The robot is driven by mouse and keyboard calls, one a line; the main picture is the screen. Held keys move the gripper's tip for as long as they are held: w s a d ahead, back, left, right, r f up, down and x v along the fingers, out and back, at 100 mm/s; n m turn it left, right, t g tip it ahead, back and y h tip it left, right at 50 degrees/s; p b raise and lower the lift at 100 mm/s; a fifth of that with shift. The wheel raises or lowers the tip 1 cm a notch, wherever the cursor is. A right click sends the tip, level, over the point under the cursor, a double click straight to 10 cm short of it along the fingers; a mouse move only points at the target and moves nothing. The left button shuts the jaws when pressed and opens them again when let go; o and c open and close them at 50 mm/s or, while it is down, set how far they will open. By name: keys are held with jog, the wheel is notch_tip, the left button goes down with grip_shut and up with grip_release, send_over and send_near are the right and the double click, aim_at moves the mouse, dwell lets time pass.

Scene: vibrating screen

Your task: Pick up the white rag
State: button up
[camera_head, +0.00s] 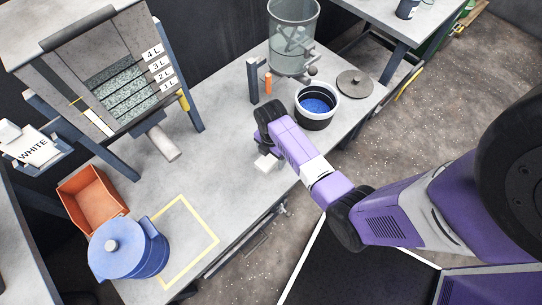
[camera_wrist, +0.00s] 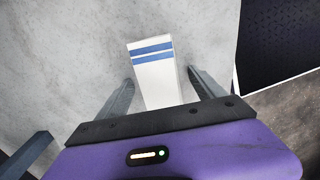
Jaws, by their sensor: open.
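The white rag (camera_wrist: 155,72) shows in the wrist view as a white strip with two blue stripes near its far end. It lies on the grey table top (camera_wrist: 60,60). My gripper (camera_wrist: 160,90) is open, with one finger on each side of the rag and gaps on both sides. The rag's near part is hidden behind the gripper body. In the head view a small white piece, likely the rag (camera_head: 265,163), shows below my gripper (camera_head: 258,150). The fingertips are mostly hidden there by my own arm.
A black-and-white pot (camera_head: 316,116) with blue contents, a lid (camera_head: 354,83), a clear vessel (camera_head: 292,40) and an orange object (camera_head: 268,83) stand behind the gripper. An orange bin (camera_head: 88,199), a blue lidded container (camera_head: 130,252) and a yellow outline (camera_head: 206,227) are at left.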

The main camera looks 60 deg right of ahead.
aim_at(271, 157)
jog(key=c, duration=1.6)
jog(key=shift+r, duration=0.15)
notch_tip(271, 157, up, 20)
jog(key=p, duration=0.2)
